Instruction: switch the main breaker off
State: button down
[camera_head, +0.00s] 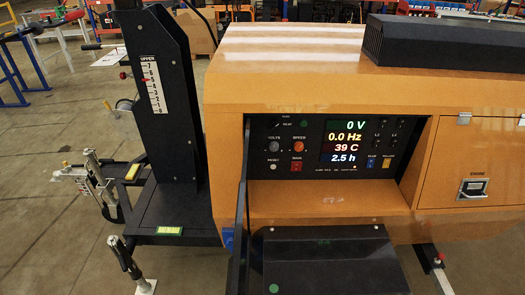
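The orange light tower cabinet (290,85) fills the middle and right of the head view. Its black control panel (258,140) sits in a recess, facing me. A small red switch (297,165), whose tiny label seems to read MAIN, is low on the left half of the panel, below an orange knob (299,146). It looks like the main breaker, but its lever position is too small to tell. The lit display (344,141) reads 0 V, 0.0 Hz, 39 C and 2.5 h. My gripper is not in view.
A dark flap or box (330,262) juts out below the panel, with a dark upright bar (240,215) at its left. A black mast (160,100) stands left of the cabinet. A closed door with an ENGINE latch (473,187) is at right.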

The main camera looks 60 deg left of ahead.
aim_at(295, 166)
jog(key=u, duration=1.45)
jog(key=k, duration=1)
jog(key=u, duration=0.4)
jog(key=i, duration=0.7)
jog(key=u, duration=0.05)
